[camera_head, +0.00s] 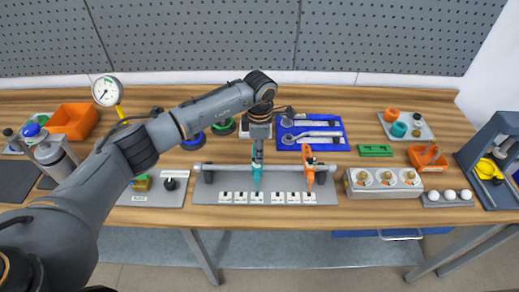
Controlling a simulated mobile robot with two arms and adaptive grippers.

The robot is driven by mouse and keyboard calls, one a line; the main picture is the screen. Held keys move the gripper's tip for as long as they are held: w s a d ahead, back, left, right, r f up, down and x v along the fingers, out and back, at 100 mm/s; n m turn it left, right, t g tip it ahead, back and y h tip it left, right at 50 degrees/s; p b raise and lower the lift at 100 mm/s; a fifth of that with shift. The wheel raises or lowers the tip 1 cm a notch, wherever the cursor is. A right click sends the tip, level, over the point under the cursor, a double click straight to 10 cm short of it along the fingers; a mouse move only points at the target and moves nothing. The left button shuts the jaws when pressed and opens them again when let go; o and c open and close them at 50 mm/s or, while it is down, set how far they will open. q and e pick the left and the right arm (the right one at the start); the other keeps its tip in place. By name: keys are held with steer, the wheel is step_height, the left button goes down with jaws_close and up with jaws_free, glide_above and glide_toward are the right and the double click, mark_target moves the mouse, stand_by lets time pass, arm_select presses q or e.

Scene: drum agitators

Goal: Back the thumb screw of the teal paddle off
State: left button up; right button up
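The teal paddle (256,178) hangs on a horizontal grey rod (225,167), above a grey plate with white labels (265,197). Its thumb screw cannot be made out; my gripper covers the top of the paddle. My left gripper (258,158) points down from the arm that comes in from the left. It is right at the teal paddle's top; whether it touches is unclear. Its fingers are too small to tell open from shut. An orange paddle (308,172) hangs on the same rod to the right. My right gripper is out of view.
A blue tray (342,145) with grey tools lies behind the rod. A grey box with several round fittings (357,190) stands right of it. An orange bin (80,122) and a dial gauge (106,90) are at the left. A dark stand (480,150) is at the far right.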

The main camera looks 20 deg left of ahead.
arm_select(q)
steer(key=shift+f, duration=0.95)
steer(key=shift+c, duration=0.2)
jaws_close()
